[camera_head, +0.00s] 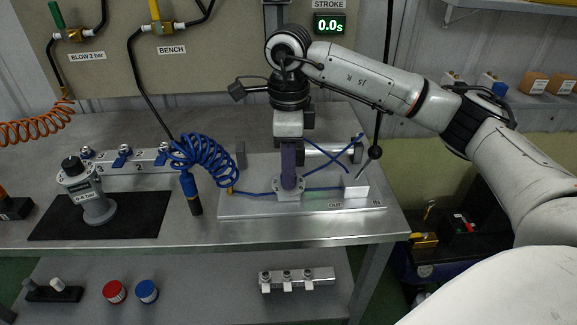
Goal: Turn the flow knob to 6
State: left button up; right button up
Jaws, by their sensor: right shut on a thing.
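My right gripper (289,147) points down at the middle of a grey plate (245,205) on the bench. My right arm reaches in from the right. My left gripper is not in view.
A coiled blue hose with a blue-and-black nozzle (191,192) lies left of the plate. A grey-and-black regulator (87,190) stands on a black mat (140,222). A white block (355,187) sits right of the flange. The display (329,25) reads 0.0s.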

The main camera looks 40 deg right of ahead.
jog(key=shift+r+m, duration=0.1)
jog(key=shift+m, duration=1.5)
jog(key=o, duration=1.1)
jog(key=shift+c, duration=0.2)
notch_tip(320, 180, up, 10)
jog(key=shift+p, duration=0.45)
jog(key=shift+r, duration=0.1)
